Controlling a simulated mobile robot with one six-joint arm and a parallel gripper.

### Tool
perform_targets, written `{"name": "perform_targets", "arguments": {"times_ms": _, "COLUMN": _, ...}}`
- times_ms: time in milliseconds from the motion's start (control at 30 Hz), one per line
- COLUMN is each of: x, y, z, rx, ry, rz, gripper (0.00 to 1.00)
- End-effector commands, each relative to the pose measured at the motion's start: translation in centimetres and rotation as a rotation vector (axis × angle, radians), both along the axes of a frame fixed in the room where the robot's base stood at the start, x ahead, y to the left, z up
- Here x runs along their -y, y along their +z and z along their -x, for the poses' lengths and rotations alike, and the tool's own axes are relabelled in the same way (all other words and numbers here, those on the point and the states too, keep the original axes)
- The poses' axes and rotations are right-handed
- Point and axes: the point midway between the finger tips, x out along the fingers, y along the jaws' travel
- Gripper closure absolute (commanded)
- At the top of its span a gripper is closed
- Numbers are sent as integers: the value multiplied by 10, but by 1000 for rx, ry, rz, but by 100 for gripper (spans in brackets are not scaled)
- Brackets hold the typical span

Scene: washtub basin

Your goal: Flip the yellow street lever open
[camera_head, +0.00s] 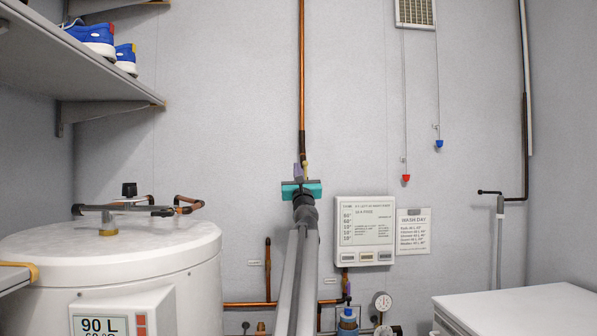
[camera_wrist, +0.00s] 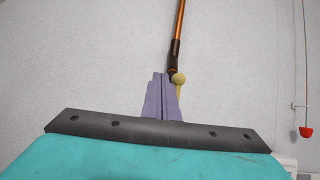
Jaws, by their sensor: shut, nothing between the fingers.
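The yellow lever (camera_wrist: 178,80) shows in the wrist view as a pale yellow rounded end with a short stem, at the lower end of the dark pipe fitting. It also shows in the head view as a small yellow bit (camera_head: 306,172) just above my gripper. My gripper (camera_wrist: 160,77) has its purple fingers shut and empty, pointing up just left of the lever. In the head view, my gripper (camera_head: 298,170) is in front of the wall below the vertical pipe. The lever's lower part is hidden behind the fingers; I cannot tell whether they touch it.
The copper pipe (camera_head: 302,70) runs up the back wall. A white boiler (camera_head: 105,252) stands at left under a shelf (camera_head: 85,62) with blue shoes. A control panel (camera_head: 365,232) is right of my arm. Red (camera_head: 406,178) and blue (camera_head: 439,143) pulls hang on cords.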

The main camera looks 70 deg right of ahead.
Motion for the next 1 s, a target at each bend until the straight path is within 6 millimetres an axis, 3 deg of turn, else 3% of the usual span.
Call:
{"name": "perform_targets", "arguments": {"times_ms": 467, "x": -19, "y": -22, "z": -18, "rx": 0, "ry": 5, "rz": 2, "gripper": 100}}
{"name": "perform_targets", "arguments": {"times_ms": 1000, "x": -71, "y": -36, "z": -25, "rx": 0, "ry": 6, "rz": 2, "gripper": 100}}
